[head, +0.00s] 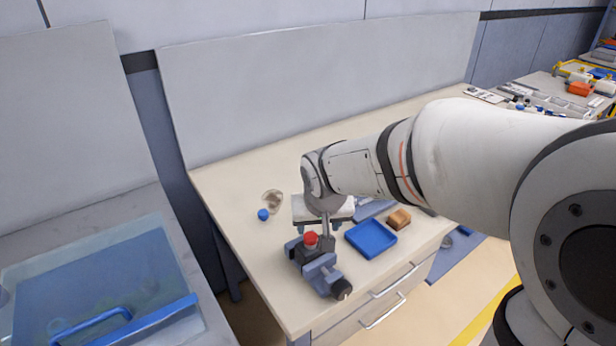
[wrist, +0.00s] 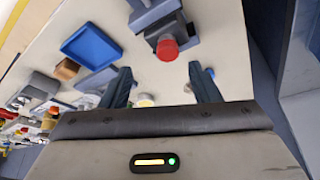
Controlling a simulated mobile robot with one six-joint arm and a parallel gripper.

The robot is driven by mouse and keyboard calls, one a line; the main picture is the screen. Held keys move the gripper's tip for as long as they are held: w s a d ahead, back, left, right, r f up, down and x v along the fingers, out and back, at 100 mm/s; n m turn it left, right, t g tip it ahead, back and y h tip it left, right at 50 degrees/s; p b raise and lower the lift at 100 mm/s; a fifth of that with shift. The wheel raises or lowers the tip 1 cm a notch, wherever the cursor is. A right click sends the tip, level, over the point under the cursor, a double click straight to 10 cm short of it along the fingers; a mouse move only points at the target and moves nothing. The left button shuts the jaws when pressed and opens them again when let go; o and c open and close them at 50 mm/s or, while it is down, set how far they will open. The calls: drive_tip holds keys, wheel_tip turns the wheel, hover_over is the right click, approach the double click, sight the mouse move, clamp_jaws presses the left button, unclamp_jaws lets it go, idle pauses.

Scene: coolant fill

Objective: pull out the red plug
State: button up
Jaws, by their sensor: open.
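The red plug (head: 310,238) sits on top of a dark block (head: 318,256) held in a blue-grey vise (head: 325,272) near the table's front edge. In the wrist view the red plug (wrist: 167,48) shows beyond my fingertips, near the top of the picture. My gripper (wrist: 160,78) is open, with its two fingers apart and nothing between them but a view of the table. In the head view my gripper (head: 324,222) is just behind the plug, apart from it as the wrist view shows. Its fingers are partly hidden by my wrist.
A blue tray (head: 371,239) lies right of the vise, with a brown block (head: 399,219) behind it. A blue cap (head: 263,215) and a clear round item (head: 272,200) lie to the left. The table's left part (head: 225,190) is mostly clear.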

sight(311, 237)
drive_tip(key=x, duration=0.5)
drive_tip(key=a+x, duration=0.1)
drive_tip(key=x, duration=0.2)
drive_tip(key=shift+w+a+r, duration=0.1)
drive_tip(key=shift+w, duration=0.15)
drive_tip(key=shift+c, duration=0.6)
drive_tip(key=c, duration=0.9)
drive_tip(key=o, duration=0.3)
drive_tip(key=shift+c, duration=1)
drive_tip(key=shift+w+r+p, duration=0.1)
drive_tip(key=shift+r+p, duration=0.35)
